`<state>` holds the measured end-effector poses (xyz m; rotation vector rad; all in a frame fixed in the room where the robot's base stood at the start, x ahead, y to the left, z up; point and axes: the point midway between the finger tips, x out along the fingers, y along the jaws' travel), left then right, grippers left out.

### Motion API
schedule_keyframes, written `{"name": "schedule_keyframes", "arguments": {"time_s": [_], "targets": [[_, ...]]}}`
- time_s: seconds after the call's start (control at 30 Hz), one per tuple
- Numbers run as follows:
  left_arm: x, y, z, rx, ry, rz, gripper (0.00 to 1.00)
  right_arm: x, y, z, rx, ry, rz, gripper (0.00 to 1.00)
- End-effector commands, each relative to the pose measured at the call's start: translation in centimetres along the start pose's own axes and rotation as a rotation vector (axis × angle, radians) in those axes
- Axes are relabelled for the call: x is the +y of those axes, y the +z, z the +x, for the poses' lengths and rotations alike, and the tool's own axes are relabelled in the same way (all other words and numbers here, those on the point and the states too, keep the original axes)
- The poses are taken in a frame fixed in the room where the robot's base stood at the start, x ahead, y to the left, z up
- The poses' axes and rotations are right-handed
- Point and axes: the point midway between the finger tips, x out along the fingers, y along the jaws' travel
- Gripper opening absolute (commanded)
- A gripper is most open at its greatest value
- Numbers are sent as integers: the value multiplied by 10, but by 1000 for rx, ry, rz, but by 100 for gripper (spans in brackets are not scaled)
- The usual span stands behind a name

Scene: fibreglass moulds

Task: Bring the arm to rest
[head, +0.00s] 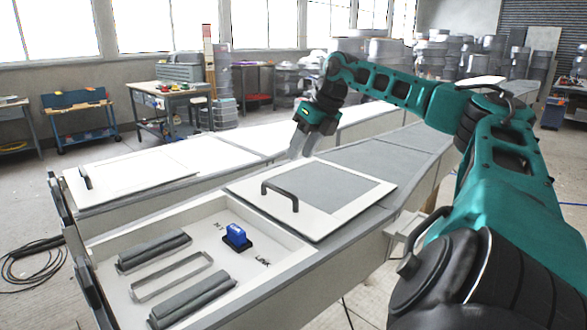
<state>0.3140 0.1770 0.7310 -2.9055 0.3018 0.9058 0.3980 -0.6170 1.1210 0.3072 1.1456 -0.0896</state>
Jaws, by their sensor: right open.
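My right arm comes in from the right, teal and black, and bends over at the top centre. My right gripper (304,146) points down, open, with nothing visible between its grey fingers. In the picture it sits just beyond the far edge of a white framed panel (343,222) with a grey centre and a dark handle (280,191). Whether the fingertips touch the surface behind cannot be told. My left gripper is not in view.
Another white panel (130,175) with a handle lies at left. Long pale moulds run behind. A cable (30,262) lies on the floor at left.

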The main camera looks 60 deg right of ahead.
Motion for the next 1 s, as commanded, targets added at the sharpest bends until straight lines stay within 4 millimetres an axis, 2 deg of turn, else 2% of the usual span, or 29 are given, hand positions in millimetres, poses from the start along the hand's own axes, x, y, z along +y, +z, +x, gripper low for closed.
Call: {"name": "schedule_keyframes", "arguments": {"time_s": [0.1,0.23,1.0], "targets": [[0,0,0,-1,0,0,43,0,0,-14,-1,0,1,42],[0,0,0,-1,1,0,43,0,0,-20,-1,0,1,42],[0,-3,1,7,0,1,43,0,0,-21,0,0,1,42]]}}
